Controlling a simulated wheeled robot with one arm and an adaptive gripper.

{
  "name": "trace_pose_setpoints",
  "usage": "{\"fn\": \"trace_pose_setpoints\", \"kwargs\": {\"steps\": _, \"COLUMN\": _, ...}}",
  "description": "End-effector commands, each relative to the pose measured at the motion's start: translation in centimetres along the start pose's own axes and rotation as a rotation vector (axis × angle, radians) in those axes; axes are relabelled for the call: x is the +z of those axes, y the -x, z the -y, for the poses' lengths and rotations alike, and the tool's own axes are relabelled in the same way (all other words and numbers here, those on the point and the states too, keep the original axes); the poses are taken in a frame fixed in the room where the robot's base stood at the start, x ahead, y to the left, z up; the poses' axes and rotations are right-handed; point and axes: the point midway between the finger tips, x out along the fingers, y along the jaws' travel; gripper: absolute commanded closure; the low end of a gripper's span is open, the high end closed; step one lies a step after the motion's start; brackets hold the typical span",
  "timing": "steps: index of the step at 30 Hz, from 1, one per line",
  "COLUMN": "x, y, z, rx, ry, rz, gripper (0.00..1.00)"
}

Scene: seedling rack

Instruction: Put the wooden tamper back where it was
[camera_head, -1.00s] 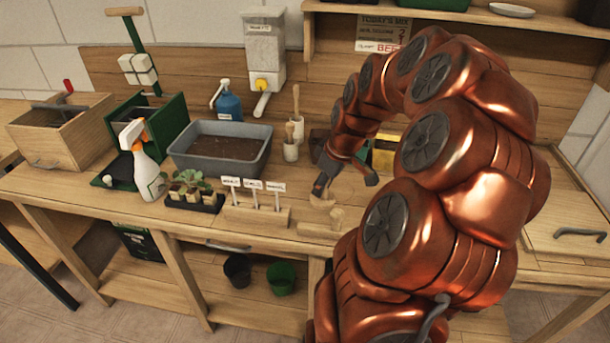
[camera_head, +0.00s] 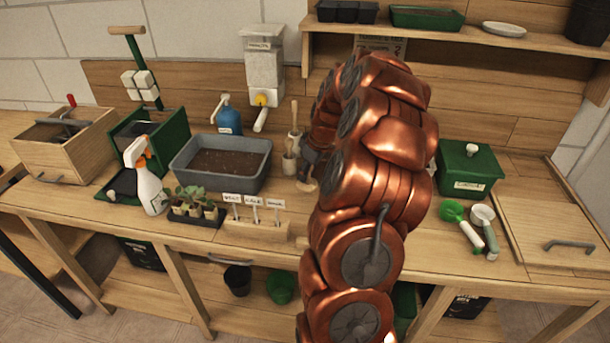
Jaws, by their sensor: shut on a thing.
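My gripper (camera_head: 309,170) is mostly hidden behind my own copper-coloured arm, just right of the grey soil tub. A small pale wooden piece shows under it, which I take to be the wooden tamper (camera_head: 306,186). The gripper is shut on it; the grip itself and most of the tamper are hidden. I cannot tell whether the tamper touches the bench.
A label rack (camera_head: 245,229) is in front. My arm hides the middle bench.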

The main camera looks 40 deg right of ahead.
Motion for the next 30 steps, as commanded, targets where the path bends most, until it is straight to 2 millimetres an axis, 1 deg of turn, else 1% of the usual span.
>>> {"fn": "trace_pose_setpoints", "kwargs": {"steps": 3, "x": -0.6, "y": -0.3, "z": -0.5, "rx": -0.002, "ry": 0.0, "rz": 0.002, "gripper": 0.97}}
{"fn": "trace_pose_setpoints", "kwargs": {"steps": 13, "x": -1.2, "y": -0.6, "z": -1.2, "rx": -0.001, "ry": 0.001, "rz": 0.002, "gripper": 0.97}}
{"fn": "trace_pose_setpoints", "kwargs": {"steps": 24, "x": -0.2, "y": -3.8, "z": -1.2, "rx": -0.001, "ry": 0.0, "rz": 0.001, "gripper": 0.97}}
{"fn": "trace_pose_setpoints", "kwargs": {"steps": 30, "x": -0.2, "y": -4.0, "z": -1.3, "rx": 0.0, "ry": 0.001, "rz": 0.0, "gripper": 0.97}}
